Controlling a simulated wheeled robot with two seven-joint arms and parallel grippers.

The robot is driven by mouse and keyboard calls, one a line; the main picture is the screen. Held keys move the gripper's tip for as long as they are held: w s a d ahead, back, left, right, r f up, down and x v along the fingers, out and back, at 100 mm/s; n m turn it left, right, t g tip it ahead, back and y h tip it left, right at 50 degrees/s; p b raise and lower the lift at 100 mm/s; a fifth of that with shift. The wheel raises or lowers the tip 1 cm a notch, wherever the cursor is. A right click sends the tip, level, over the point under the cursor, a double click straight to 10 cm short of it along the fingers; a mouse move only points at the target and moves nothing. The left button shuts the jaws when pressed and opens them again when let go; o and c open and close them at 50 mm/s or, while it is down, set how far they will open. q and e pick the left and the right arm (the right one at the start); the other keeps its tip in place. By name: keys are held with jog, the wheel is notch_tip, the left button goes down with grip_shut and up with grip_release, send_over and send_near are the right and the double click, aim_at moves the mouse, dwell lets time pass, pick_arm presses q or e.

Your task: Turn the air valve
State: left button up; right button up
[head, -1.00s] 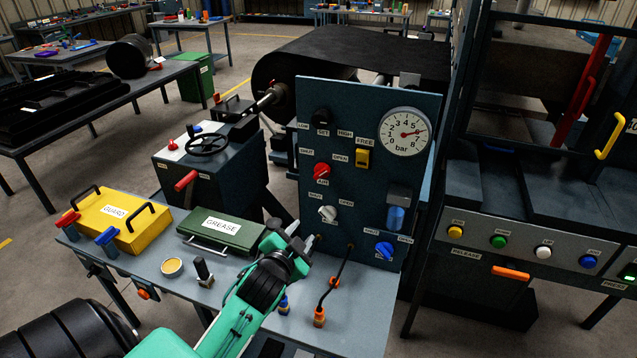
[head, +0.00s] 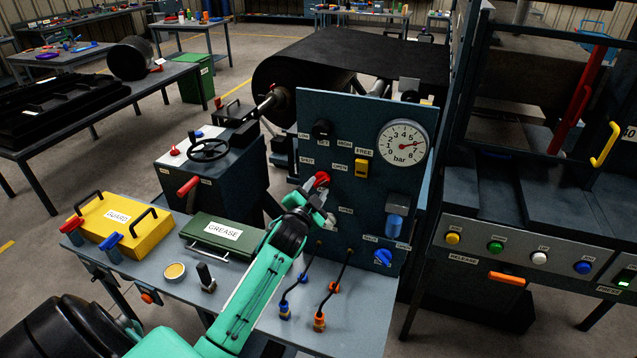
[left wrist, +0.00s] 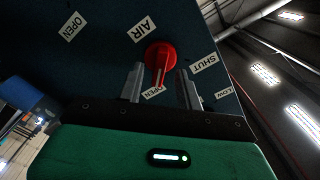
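The air valve is a red knob (head: 321,179) on the dark blue upright panel (head: 350,215), between its SHUT and OPEN labels. My left gripper (head: 318,196) is just below and in front of it, reaching up from the lower left. In the left wrist view the red knob (left wrist: 160,56) lies ahead, between my two grey fingertips (left wrist: 160,74). The fingers are open, with a gap on each side of the knob's grip. I cannot tell for sure whether they touch it or which setting it points at. The AIR label (left wrist: 145,30) shows there. My right gripper is out of view.
A black dial (head: 322,129), a yellow switch (head: 362,168), a gauge (head: 402,142) and a blue knob (head: 383,257) share the panel. Cabled plugs (head: 319,322) stand on the bench below. A green grease box (head: 218,236) and yellow guard box (head: 120,222) lie left.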

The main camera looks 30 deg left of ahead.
pick_arm(q)
jog(key=shift+x, duration=1.05)
grip_shut()
